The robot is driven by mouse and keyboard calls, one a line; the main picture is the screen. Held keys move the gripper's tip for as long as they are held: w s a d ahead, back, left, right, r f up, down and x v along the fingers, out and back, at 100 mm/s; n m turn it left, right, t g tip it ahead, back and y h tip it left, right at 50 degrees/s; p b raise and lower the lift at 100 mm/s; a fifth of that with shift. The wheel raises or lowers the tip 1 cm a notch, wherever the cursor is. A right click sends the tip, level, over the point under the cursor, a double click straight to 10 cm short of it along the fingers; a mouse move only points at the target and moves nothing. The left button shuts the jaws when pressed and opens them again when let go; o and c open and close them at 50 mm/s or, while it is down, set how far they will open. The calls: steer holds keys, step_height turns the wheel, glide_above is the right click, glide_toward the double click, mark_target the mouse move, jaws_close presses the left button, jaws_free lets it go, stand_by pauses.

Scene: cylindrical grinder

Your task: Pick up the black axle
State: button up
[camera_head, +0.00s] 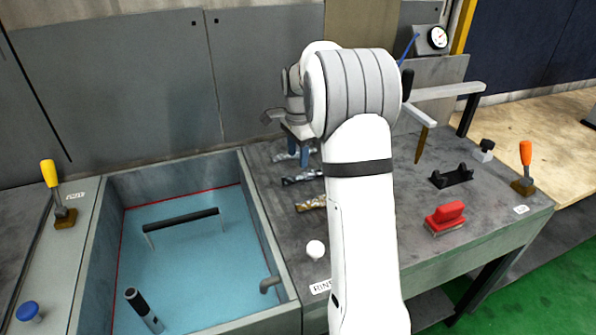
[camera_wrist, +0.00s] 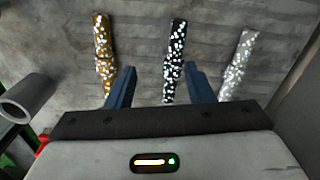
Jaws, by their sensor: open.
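The black axle (camera_wrist: 174,58) is dark with bright speckled highlights. It lies on the grey bench top in the wrist view, between a gold-brown axle (camera_wrist: 103,55) on the left and a silver axle (camera_wrist: 239,62) on the right. In the head view the black axle (camera_head: 303,178) lies between the silver axle (camera_head: 283,155) and the gold-brown axle (camera_head: 311,204). My gripper (camera_wrist: 160,70) is open and empty, its blue fingers on either side of the black axle's line. In the head view my gripper (camera_head: 298,157) points down near the silver axle.
A water-filled basin (camera_head: 252,192) with a pipe is left of the axles. A white knob (camera_head: 315,249) sits in front of them. A red brush (camera_head: 445,217), a black holder (camera_head: 451,177) and an orange-handled lever (camera_head: 525,165) stand to the right. A grey wall panel (camera_head: 265,75) is behind.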

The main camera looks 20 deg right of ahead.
mark_target(307, 176)
steer(key=w+d+f+m, duration=0.1)
steer(key=w+f+m, duration=0.1)
steer(key=w, duration=0.1)
steer(key=shift+d+f, duration=0.3)
steer(key=shift+d, duration=0.05)
step_height(307, 176, down, 8)
steer(key=shift+r+p, duration=0.2)
steer(key=shift+p, duration=0.55)
steer(key=shift+c, duration=0.5)
jaws_close()
steer(key=shift+r, duration=0.1)
